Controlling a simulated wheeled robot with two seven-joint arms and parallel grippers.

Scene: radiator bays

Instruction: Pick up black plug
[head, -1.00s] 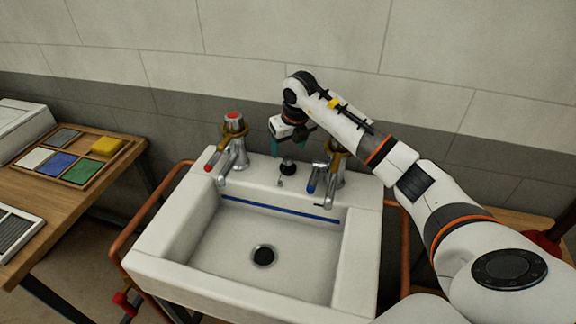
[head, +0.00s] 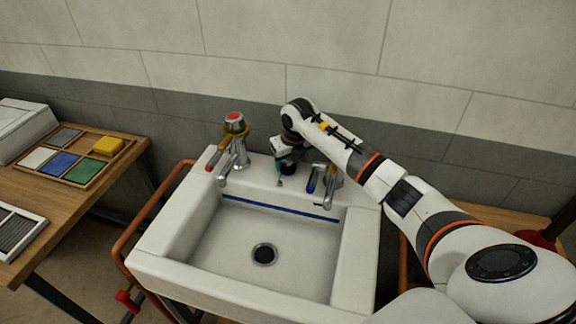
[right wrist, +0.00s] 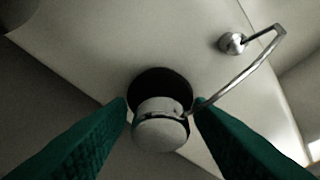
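The black plug (head: 289,169) stands on the back ledge of the white sink (head: 160,235), between the two taps, partly hidden by my gripper. In the right wrist view, the plug (right wrist: 161,84) is a dark disc with a pale round knob towards the camera. A metal link runs from it to a small metal post on the ledge. My right gripper (head: 283,164) is down at the plug. Its green fingers (right wrist: 161,112) stand open on either side of the knob, with very narrow gaps; firm contact does not show. My left gripper is out of view.
The red-topped tap (head: 234,140) stands left of the plug, and the blue-marked tap (head: 317,180) close on its right, under my arm. The wall is just behind. A wooden table (head: 55,195) with a tray of coloured blocks is at left. The basin is empty.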

